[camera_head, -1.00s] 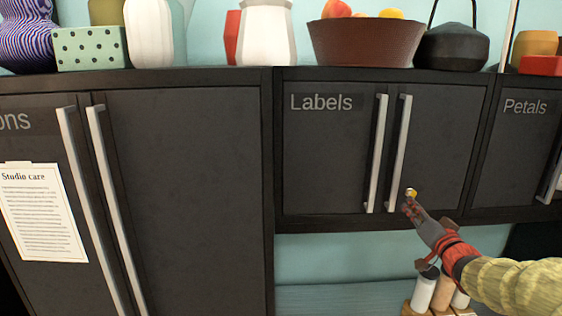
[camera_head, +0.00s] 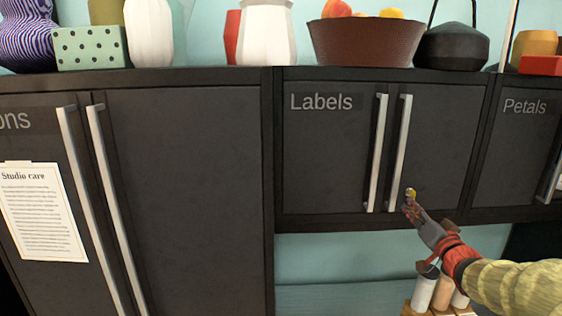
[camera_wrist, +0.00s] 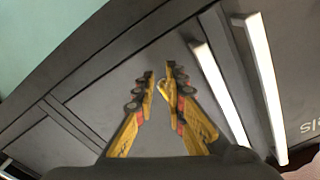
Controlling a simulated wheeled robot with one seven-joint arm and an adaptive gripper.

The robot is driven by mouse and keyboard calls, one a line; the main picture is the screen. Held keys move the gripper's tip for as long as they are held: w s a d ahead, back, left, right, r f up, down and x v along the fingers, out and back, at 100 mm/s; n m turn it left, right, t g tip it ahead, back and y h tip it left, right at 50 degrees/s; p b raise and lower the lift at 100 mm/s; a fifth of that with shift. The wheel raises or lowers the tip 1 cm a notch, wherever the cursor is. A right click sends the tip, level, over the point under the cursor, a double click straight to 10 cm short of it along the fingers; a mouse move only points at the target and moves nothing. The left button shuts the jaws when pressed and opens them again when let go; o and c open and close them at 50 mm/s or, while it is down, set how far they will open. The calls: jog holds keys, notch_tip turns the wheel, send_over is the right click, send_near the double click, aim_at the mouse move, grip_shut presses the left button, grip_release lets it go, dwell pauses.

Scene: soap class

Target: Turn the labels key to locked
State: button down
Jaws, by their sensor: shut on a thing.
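The dark cabinet marked Labels (camera_head: 330,150) has two closed doors with long pale vertical handles. A small brass key (camera_head: 411,192) sits low on its right door, just right of the right handle (camera_head: 400,150). My gripper (camera_head: 410,205) reaches up from the lower right, its fingertips at the key. In the wrist view my gripper (camera_wrist: 158,85) has its yellow fingers close together around the key, which is mostly hidden between them. Which way the key is turned is too small to tell.
The Labels handles also stand beside my fingers in the wrist view (camera_wrist: 220,95). The Petals cabinet (camera_head: 515,160) adjoins on the right, and a tall cabinet (camera_head: 190,180) on the left. Bottles (camera_head: 424,290) stand below my arm. A bowl (camera_head: 366,45) and vases line the top.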

jog(key=s, duration=0.4)
jog(key=s+p, duration=0.1)
jog(key=s, duration=0.1)
jog(key=shift+d+f, duration=0.25)
jog(key=shift+d, duration=0.05)
jog(key=shift+w, duration=0.1)
